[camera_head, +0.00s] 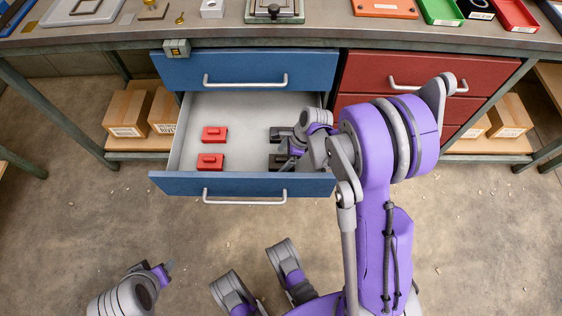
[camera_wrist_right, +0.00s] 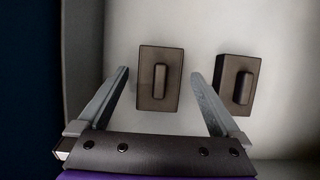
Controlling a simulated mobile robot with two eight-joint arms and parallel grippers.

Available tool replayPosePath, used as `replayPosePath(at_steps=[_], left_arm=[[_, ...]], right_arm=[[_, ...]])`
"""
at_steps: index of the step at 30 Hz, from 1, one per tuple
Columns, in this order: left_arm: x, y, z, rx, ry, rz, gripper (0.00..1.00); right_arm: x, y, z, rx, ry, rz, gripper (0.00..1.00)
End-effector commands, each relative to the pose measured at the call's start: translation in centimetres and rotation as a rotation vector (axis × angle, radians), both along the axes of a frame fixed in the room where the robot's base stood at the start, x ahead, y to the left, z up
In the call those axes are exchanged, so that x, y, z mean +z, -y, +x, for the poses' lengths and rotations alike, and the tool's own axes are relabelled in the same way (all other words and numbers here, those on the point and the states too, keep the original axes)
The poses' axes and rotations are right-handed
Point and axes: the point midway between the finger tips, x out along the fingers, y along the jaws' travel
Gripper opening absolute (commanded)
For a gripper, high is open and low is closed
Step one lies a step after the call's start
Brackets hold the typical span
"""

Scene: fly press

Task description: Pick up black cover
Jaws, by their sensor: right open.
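Two dark, near-black covers with raised handles lie in the open blue drawer, at its right side. The front one (camera_head: 275,161) and the rear one (camera_head: 277,133) are partly hidden by my right gripper (camera_head: 292,157). In the right wrist view, my right gripper (camera_wrist_right: 160,82) is open, with one cover (camera_wrist_right: 145,92) in the gap between its fingers, not clamped. The other cover (camera_wrist_right: 222,93) is just outside the right finger. My left gripper (camera_head: 165,270) is low at the left, away from the drawer; its jaws are unclear.
Two red covers (camera_head: 214,134) (camera_head: 209,162) lie in the drawer's left half. The blue drawer front (camera_head: 170,183) and its side walls surround the covers. A red drawer unit (camera_head: 375,72) stands to the right. The bench top above holds trays and parts.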

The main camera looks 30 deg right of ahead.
Motion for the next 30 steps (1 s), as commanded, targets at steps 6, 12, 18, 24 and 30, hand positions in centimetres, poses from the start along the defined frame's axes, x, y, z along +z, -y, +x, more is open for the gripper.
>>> replayPosePath(at_steps=[6, 12, 18, 24, 30], left_arm=[[-0.24, 0.0, 0.03, 0.0, -0.001, 0.0, 0.5], [-0.24, 0.0, 0.03, 0.0, -0.001, 0.0, 0.5], [-0.24, 0.0, 0.03, 0.0, -0.001, 0.0, 0.5], [-0.24, 0.0, 0.03, 0.0, -0.001, 0.0, 0.5], [-0.09, 0.0, 0.02, 0.0, 0.0, 0.0, 0.5]], right_arm=[[-0.68, -0.26, 0.11, 0.0, 0.0, 0.0, 1.0], [-0.66, -0.25, 0.11, 0.0, 0.0, 0.0, 0.75], [-0.66, -0.25, 0.11, 0.0, 0.0, 0.0, 0.39], [-0.65, -0.25, 0.11, 0.0, 0.0, 0.0, 0.14], [-0.31, -0.25, 0.11, 0.0, 0.0, 0.0, 0.14]])
